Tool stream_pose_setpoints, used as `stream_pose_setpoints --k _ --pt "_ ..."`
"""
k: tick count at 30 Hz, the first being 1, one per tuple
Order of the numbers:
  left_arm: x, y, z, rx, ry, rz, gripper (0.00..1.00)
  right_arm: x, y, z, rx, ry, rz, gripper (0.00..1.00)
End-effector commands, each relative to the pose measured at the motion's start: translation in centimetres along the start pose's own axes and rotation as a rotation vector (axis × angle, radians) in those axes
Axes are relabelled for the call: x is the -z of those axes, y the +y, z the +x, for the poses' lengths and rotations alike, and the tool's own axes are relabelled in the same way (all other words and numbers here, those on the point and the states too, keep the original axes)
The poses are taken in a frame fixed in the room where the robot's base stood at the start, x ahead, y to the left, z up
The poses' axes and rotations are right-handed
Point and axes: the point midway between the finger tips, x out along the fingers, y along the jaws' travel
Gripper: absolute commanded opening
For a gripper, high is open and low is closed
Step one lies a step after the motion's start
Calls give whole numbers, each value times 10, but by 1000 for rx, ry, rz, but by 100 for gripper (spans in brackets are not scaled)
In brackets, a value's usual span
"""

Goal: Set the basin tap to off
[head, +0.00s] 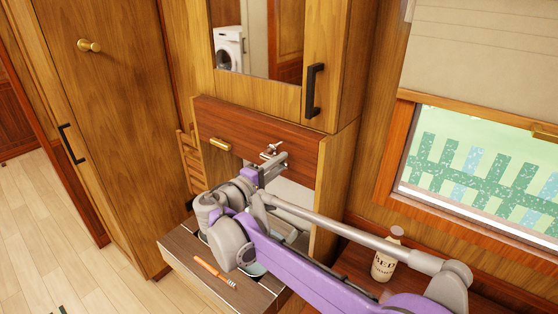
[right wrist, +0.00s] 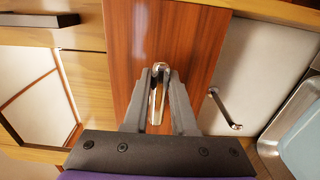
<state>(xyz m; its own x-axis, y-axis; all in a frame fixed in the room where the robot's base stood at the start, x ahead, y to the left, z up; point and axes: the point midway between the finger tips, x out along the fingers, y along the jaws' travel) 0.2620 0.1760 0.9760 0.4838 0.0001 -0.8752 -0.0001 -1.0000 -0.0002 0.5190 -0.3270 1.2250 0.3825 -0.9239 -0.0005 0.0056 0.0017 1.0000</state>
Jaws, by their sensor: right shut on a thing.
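The basin tap (head: 270,149) is a chrome fitting on the red-brown wood panel above the basin. In the right wrist view its slim chrome lever (right wrist: 159,86) lies between my right gripper's grey fingers, and the spout (right wrist: 226,112) sticks out to the right. My right gripper (right wrist: 160,80) is shut on the lever; in the head view the gripper (head: 272,164) is at the tap, and my purple arm hides much of the basin. The basin's metal rim (right wrist: 268,140) shows at the right of the wrist view. My left gripper is not clearly seen.
A mirror cabinet (head: 341,72) with a black handle hangs above the tap. A toothbrush (head: 214,271) lies on the brown counter (head: 180,257). A labelled bottle (head: 386,258) stands right of my arm, below the window. Floor at left is clear.

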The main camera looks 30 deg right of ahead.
Motion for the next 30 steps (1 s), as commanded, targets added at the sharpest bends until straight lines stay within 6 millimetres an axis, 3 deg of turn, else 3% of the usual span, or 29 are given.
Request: stream_pose_setpoints --k 15,16,20,30 --pt "1 0 0 0 1 0 100 0 -2 0 1 0 23 0" --pt "1 0 0 0 1 0 100 0 -2 0 1 0 23 30" --pt "1 0 0 0 1 0 100 0 -2 0 0 0 22 54" --pt "0 0 0 0 0 0 100 0 -2 -3 0 1 21 55"
